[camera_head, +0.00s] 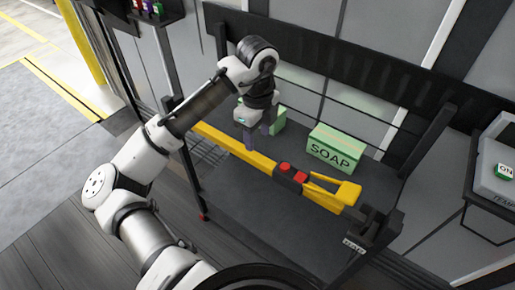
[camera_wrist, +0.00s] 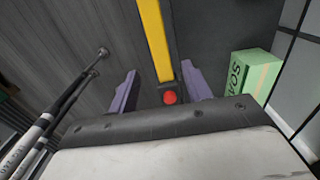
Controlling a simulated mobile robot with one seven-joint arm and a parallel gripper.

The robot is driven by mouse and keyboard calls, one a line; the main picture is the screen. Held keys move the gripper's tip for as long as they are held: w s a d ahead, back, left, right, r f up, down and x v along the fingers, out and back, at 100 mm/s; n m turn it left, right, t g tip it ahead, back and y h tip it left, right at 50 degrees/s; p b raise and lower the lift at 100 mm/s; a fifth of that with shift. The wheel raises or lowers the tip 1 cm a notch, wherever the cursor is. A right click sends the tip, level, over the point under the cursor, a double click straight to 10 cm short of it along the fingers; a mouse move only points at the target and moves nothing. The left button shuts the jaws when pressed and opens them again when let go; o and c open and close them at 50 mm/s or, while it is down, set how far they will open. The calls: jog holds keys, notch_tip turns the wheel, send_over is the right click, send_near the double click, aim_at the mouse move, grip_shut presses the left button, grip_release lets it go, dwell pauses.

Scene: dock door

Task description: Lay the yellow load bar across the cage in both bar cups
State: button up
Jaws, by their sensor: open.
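The yellow load bar (camera_head: 232,143) spans the dark cage (camera_head: 427,138) from the left post to the right front, with a black and red latch (camera_head: 291,173) at its middle. Its right end lies close to the black bar cup (camera_head: 378,224) near the BAR label; I cannot tell if it is seated. Its left end is near the left post, where the cup is not clear. My gripper (camera_head: 258,137) is open above the bar, left of the latch. In the wrist view, the bar (camera_wrist: 154,40) runs between the two purple fingers of my gripper (camera_wrist: 160,88), apart from both.
A green SOAP box (camera_head: 336,148) stands on the cage deck behind the bar; another green box (camera_head: 278,119) is partly hidden behind my gripper. A grey case with an ON button (camera_head: 505,171) sits at the right. A yellow post (camera_head: 82,42) stands at the left.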

jog(key=shift+r, duration=1.75)
